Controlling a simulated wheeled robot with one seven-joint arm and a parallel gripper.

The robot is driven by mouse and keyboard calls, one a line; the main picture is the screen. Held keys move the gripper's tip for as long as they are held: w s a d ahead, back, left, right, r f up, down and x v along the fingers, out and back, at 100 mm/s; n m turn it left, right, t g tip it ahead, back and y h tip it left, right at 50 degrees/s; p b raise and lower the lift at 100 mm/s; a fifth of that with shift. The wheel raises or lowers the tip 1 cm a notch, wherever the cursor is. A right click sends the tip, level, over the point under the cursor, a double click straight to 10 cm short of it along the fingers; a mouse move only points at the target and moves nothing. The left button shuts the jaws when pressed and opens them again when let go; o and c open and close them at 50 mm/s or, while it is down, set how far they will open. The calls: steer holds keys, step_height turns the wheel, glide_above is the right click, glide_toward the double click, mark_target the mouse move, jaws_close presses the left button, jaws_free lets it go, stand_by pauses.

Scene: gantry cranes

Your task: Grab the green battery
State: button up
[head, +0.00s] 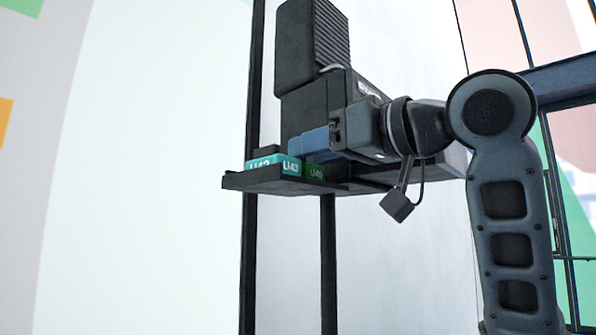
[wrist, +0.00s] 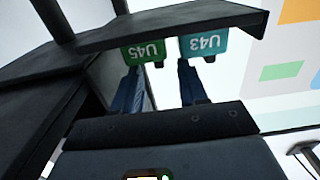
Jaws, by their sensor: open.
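The green battery, labelled U45 (head: 320,173), sits on a dark shelf (head: 262,184) in the head view, shadowed and partly hidden behind my gripper (head: 308,143). In the wrist view the green battery (wrist: 142,53) appears upside down, just beyond the tip of the left blue finger. My gripper (wrist: 160,72) is open and empty, with its two fingers apart. The right finger points toward the teal U43 battery (wrist: 203,46). I cannot tell whether a finger touches either battery.
The teal battery (head: 275,164) stands to the left of the green one on the same shelf. A tall black unit with a ribbed block (head: 313,45) rises above the shelf. Black vertical posts (head: 328,265) run below it. Open space lies to the left.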

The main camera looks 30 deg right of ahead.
steer(key=shift+w+a, duration=0.1)
steer(key=shift+w, duration=0.2)
steer(key=shift+c, duration=0.2)
jaws_close()
